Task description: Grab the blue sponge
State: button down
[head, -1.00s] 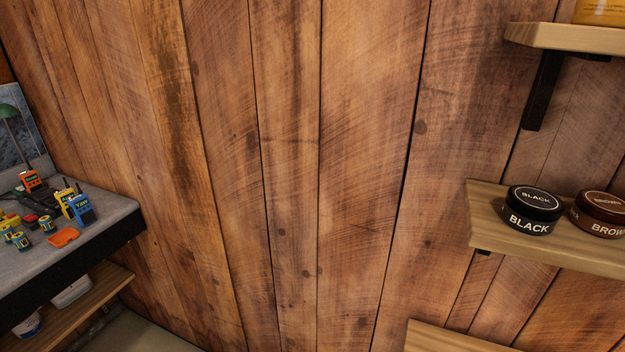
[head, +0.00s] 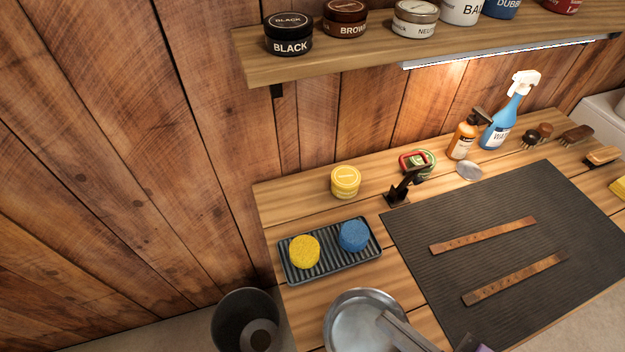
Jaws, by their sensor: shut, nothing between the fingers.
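The blue sponge (head: 354,236) is a round, thick puck in the right half of a dark ribbed tray (head: 330,272) on the wooden bench. A round yellow sponge (head: 305,251) sits to its left in the same tray, with a gap between them. Nothing covers the blue sponge.
A metal bowl (head: 340,318) stands in front of the tray; a grey bar (head: 404,331) crosses its rim. A yellow tin (head: 345,181) and a black stand (head: 398,197) are behind. A dark mat (head: 500,250) with leather straps lies right. A shelf (head: 350,62) overhangs the back.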

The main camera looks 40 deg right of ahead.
aim_at(354, 236)
jog(key=k+l+u, duration=0.25)
jog(key=l+u, duration=0.2)
jog(key=k+l+u, duration=0.4)
jog(key=i, duration=0.1)
